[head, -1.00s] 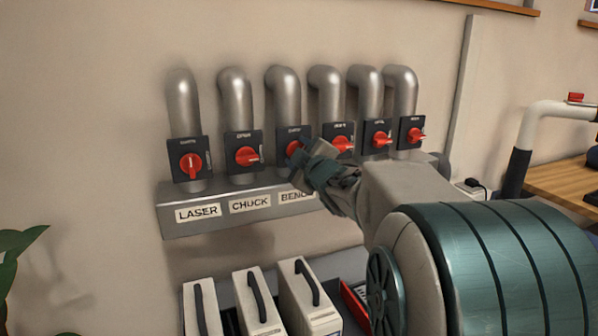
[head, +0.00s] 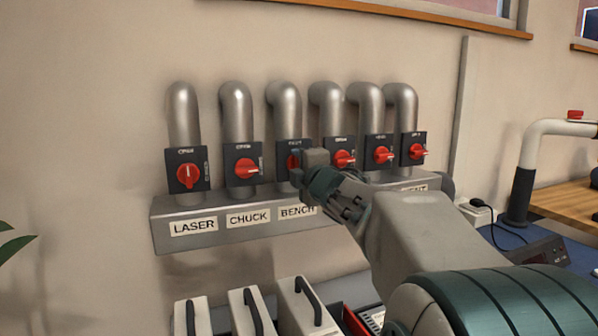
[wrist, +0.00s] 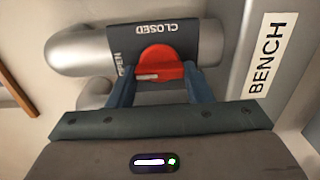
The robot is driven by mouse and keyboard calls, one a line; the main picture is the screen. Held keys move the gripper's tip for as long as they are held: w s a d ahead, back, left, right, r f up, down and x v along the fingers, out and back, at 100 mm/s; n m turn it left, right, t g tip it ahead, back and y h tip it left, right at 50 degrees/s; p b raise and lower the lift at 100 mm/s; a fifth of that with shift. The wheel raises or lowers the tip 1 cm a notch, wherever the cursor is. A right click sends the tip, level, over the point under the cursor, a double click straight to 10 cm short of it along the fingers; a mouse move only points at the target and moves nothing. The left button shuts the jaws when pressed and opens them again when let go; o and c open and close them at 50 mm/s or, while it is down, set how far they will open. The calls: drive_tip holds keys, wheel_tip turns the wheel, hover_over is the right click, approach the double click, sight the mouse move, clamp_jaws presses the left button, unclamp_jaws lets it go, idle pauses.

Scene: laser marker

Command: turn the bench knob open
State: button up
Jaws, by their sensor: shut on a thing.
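The bench knob is a red rotary handle (wrist: 160,64) on a dark plate (wrist: 180,42) marked OPEN and CLOSED, above the BENCH label (wrist: 265,55). In the wrist view its white mark lies level and to the left, on the OPEN side. My gripper (wrist: 160,86) has one blue-grey finger on each side of the knob and is shut on it. In the head view my gripper (head: 308,165) covers much of the knob, and only a red sliver (head: 293,161) shows.
The laser knob (head: 187,174) stands upright; the chuck knob (head: 246,169) lies sideways. More red knobs on pipes are to the right, partly behind my arm. White cases (head: 306,312) stand below. A wooden bench (head: 566,187) is at the right.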

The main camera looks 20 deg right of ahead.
idle(0.4)
drive_tip(key=o, duration=1)
